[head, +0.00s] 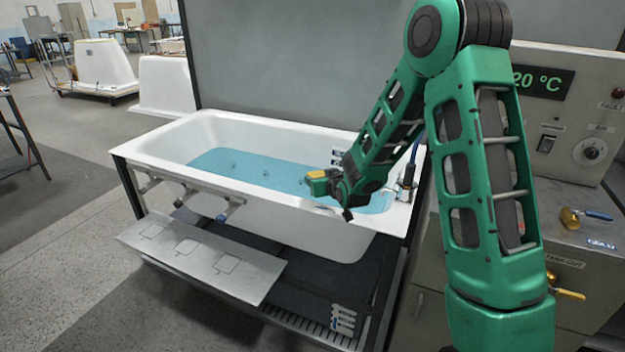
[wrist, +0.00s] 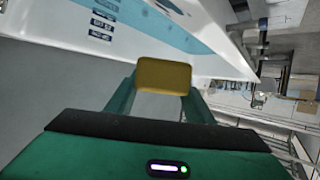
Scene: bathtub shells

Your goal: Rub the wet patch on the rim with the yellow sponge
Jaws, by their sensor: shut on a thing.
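My gripper (head: 329,183) is shut on the yellow sponge (head: 317,184). In the wrist view the sponge (wrist: 163,75) sits between the two green fingers, its broad face toward the camera. In the head view the sponge is over the tub, near the right part of the front rim (head: 262,192). It appears to be above the rim; I cannot tell the exact gap. The white bathtub (head: 225,130) holds blue water. A wet patch cannot be made out surely on the rim; my gripper and arm hide part of it.
A grey panel (head: 200,260) juts out below the tub's front. Pipes and fittings (head: 205,195) run along the front under the rim. A dark fitting (head: 407,180) stands at the tub's right end. A control cabinet (head: 560,140) stands at the right.

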